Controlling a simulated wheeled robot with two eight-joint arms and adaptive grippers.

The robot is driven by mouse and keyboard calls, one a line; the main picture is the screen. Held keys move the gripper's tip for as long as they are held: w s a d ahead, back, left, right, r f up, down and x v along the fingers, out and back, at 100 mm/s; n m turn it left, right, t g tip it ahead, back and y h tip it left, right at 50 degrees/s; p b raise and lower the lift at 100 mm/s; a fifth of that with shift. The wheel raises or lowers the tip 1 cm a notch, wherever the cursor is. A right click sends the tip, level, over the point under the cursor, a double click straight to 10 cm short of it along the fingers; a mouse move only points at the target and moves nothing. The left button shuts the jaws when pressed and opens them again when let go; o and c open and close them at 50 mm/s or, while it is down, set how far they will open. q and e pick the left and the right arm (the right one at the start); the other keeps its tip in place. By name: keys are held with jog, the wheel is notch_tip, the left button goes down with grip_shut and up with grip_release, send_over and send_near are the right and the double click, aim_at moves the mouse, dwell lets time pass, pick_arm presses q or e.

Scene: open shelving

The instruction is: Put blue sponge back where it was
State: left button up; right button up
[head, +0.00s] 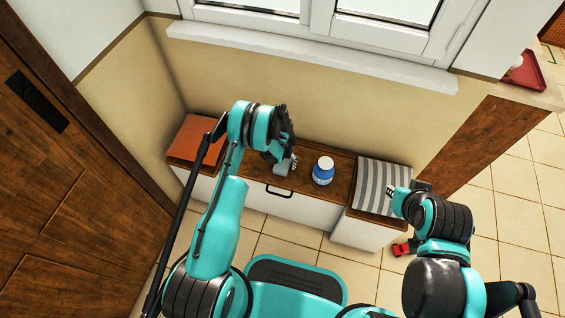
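I cannot make out a blue sponge for certain in the head view. A blue jar (323,172) with a white lid stands upright on the brown wooden bench top (340,199). My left gripper (283,160) is over the bench, left of the jar and apart from it. A small grey-blue shape shows at its fingertips; I cannot tell whether it is part of the gripper or a held thing. My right gripper (407,189) is by the right edge of the striped cushion, its fingers mostly hidden by the arm.
An orange-brown cushion (194,140) lies on the bench's left end, a grey-and-white striped cushion (380,180) on its right. A window sill (310,56) juts out above. A red toy car (405,247) is on the tiled floor. A red tray (528,72) sits on the far-right ledge.

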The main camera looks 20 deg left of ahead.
pick_arm(q)
jog(key=shift+r, duration=0.1)
jog(key=s+r+t+p, duration=0.1)
jog(key=s+r+p, duration=0.1)
jog(key=r, duration=1.5)
jog(key=s+r+t+p, duration=0.1)
jog(key=r+p, duration=0.1)
jog(key=r, duration=1.5)
jog(key=s+r+t, duration=0.2)
jog(key=s+r, duration=0.8)
jog(key=r, duration=0.1)
jog(key=s+r+t, duration=0.2)
jog(key=s+t, duration=0.1)
jog(key=s, duration=0.9)
jog(key=shift+s, duration=0.4)
